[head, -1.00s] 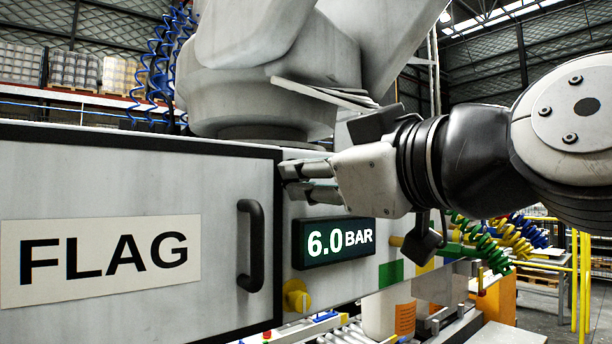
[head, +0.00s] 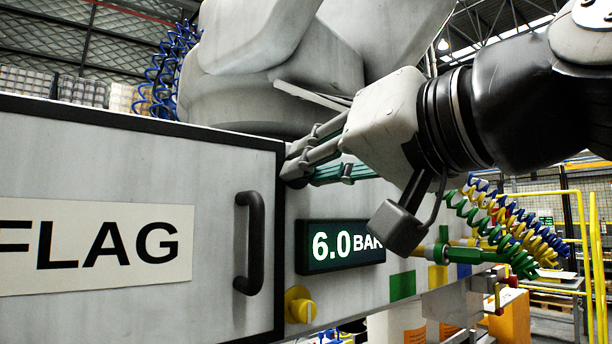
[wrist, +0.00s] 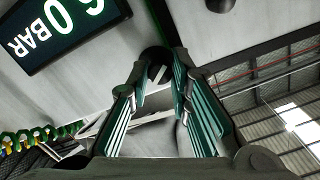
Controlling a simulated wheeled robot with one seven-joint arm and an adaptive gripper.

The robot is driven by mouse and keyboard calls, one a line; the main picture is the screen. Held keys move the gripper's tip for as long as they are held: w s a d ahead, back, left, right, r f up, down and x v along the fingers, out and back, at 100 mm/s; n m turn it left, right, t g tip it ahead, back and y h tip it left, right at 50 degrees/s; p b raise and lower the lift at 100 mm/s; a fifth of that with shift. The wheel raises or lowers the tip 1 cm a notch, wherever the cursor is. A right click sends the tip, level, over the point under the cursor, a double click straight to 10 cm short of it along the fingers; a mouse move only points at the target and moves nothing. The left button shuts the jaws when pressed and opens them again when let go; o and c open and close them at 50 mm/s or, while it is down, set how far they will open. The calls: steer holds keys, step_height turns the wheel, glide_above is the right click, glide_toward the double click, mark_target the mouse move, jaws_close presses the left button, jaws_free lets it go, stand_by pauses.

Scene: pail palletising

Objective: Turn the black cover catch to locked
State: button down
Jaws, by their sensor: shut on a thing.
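The black cover catch (wrist: 155,53) shows in the wrist view as a dark round piece on the pale panel, between my fingertips. A pale bar or mark shows at its near side; I cannot read its setting. My gripper (wrist: 158,76) is shut on the catch, with one finger on each side. In the head view my gripper (head: 290,170) reaches the panel near the upper right corner of the black-edged cover (head: 140,116), above the pressure display. The cover lies flat against the cabinet.
The cover bears a FLAG sign (head: 90,248) and a black handle (head: 250,243). The display (head: 340,245) reads 6.0 BAR, and also shows in the wrist view (wrist: 62,30). A yellow knob (head: 299,304) sits below it. Coiled hoses (head: 495,225) hang at the right.

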steer(key=shift+m+g+b, duration=0.3)
steer(key=shift+m+b, duration=0.1)
steer(key=shift+m, duration=3.1)
steer(key=c, duration=1.5)
jaws_free()
steer(key=shift+o, duration=0.3)
steer(key=v, duration=1.2)
steer(key=shift+d+f, duration=0.1)
steer(key=shift+f, duration=0.05)
